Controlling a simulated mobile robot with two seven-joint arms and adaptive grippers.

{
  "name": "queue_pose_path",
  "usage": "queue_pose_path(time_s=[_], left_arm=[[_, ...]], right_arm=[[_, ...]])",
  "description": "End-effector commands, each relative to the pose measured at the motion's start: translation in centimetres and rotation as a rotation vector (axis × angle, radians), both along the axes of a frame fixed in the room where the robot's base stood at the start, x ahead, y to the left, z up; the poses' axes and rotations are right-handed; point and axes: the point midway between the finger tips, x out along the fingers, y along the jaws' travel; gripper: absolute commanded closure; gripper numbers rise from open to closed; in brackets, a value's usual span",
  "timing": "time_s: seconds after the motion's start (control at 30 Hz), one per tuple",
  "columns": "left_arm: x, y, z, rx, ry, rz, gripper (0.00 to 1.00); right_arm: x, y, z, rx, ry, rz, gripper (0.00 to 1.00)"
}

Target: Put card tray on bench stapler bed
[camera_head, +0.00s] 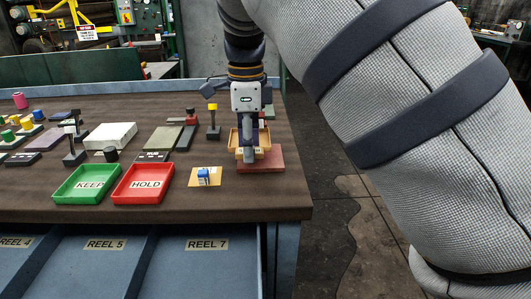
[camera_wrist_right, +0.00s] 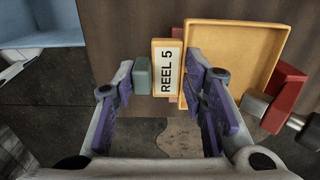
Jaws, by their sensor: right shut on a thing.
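The card tray is a shallow yellow-orange tray (camera_head: 263,153) with a raised rim. In the right wrist view the tray (camera_wrist_right: 235,55) has a block labelled "REEL 5" (camera_wrist_right: 167,68) at its side. My right gripper (camera_head: 248,154) points down and is shut on the tray; in the wrist view its purple-padded fingers (camera_wrist_right: 160,78) stand on both sides of the labelled block. A reddish slab (camera_head: 275,165), seemingly the stapler bed, lies under the tray near the bench's right edge. I cannot tell whether they touch. My left gripper is out of view.
The green KEEP tray (camera_head: 88,184), red HOLD tray (camera_head: 143,184) and a yellow card with a blue block (camera_head: 205,176) lie along the bench front. A white box (camera_head: 110,136) and several small parts stand farther back left. Open reel drawers (camera_head: 180,265) are below.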

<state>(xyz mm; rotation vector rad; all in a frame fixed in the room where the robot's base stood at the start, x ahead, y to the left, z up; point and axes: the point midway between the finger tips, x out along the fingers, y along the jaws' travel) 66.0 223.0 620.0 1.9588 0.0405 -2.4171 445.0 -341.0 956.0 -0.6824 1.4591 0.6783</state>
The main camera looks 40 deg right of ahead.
Motion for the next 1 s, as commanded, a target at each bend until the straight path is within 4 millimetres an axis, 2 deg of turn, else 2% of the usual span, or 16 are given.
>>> queue_pose_path(time_s=[0.2, 0.23, 0.3, 0.4, 0.77, 0.8, 0.83, 0.87, 1.0], left_arm=[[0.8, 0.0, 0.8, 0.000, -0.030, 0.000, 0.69], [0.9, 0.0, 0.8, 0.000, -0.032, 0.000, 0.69], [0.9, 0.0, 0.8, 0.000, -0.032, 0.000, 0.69], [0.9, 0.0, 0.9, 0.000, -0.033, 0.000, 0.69], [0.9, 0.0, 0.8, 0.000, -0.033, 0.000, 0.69], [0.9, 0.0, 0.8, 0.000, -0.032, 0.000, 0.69], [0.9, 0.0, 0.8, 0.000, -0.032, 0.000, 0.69], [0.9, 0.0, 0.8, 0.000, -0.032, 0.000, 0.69], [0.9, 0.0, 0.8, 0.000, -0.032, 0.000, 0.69]], right_arm=[[-1.7, -2.0, 0.3, 0.001, -0.003, -0.005, 0.88], [-1.9, -2.1, -0.3, 0.002, -0.001, -0.002, 0.88], [-1.8, -2.0, -2.1, 0.000, 0.004, -0.002, 0.88], [-1.7, -2.0, -3.4, 0.000, 0.001, 0.000, 0.88], [-1.7, -2.0, -3.9, 0.001, 0.002, -0.001, 0.88], [-1.7, -2.0, -3.9, 0.001, 0.002, -0.001, 0.52], [-1.7, -2.0, -3.9, 0.001, 0.002, -0.001, 0.45], [-1.7, -2.0, -3.9, 0.000, 0.001, -0.001, 0.41], [-1.7, -2.0, -3.9, 0.000, 0.001, -0.001, 0.41]])
